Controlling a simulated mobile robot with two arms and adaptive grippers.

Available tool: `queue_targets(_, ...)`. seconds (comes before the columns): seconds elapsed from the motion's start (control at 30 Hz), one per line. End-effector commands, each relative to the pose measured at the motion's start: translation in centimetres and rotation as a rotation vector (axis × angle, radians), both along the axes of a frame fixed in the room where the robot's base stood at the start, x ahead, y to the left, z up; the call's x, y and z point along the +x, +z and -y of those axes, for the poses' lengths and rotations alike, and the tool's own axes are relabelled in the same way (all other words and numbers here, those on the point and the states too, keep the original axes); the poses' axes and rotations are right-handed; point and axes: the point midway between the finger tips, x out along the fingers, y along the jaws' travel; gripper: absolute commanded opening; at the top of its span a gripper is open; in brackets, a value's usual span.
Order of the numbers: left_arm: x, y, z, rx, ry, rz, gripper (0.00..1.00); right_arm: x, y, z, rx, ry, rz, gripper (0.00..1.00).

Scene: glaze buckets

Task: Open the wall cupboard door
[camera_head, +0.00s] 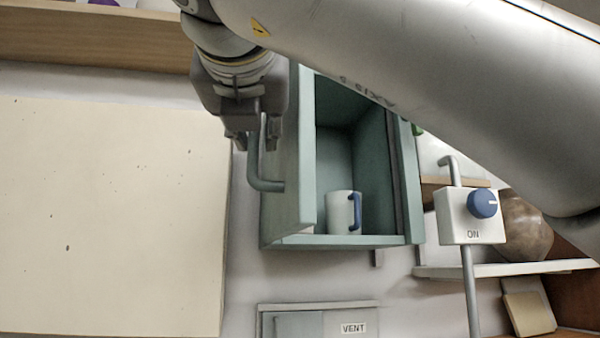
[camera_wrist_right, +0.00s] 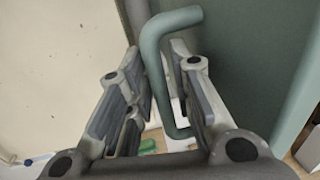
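The wall cupboard (camera_head: 365,241) is a green box in the middle of the head view. Its door (camera_head: 304,150) stands swung out to the left, and the inside shows. The door's bent bar handle (camera_head: 266,185) is on its outer face. My right gripper (camera_head: 255,137) comes from above with its fingers on either side of the handle and appears shut on it. In the right wrist view the handle (camera_wrist_right: 152,55) runs between the two fingers of my right gripper (camera_wrist_right: 157,60). A white mug with a blue grip (camera_head: 341,212) stands inside the cupboard. My left gripper is not in view.
A large cream panel (camera_head: 110,220) lies left of the door. A white switch box with a blue knob (camera_head: 455,218), marked ON, is to the right on a pipe. A VENT panel (camera_head: 300,325) is below. A shelf (camera_head: 510,268) with a round pot (camera_head: 525,228) is at right.

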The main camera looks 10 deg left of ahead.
Motion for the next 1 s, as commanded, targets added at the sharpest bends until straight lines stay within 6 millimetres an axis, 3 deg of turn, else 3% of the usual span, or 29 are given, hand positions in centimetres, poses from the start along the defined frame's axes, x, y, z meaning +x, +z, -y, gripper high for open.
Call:
queue_targets(0.23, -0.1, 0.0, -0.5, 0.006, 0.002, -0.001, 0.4, -1.6, 0.1, 0.3, -0.001, 0.0, 0.002, 0.21)
queue_targets(0.7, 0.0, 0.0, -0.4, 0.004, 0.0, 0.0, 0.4, -10.5, 0.1, 2.1, 0.001, 0.001, 0.003, 0.21)
queue_targets(1.0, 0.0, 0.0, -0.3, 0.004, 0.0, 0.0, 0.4, -11.8, 0.0, 2.4, 0.0, 0.0, 0.0, 0.21)
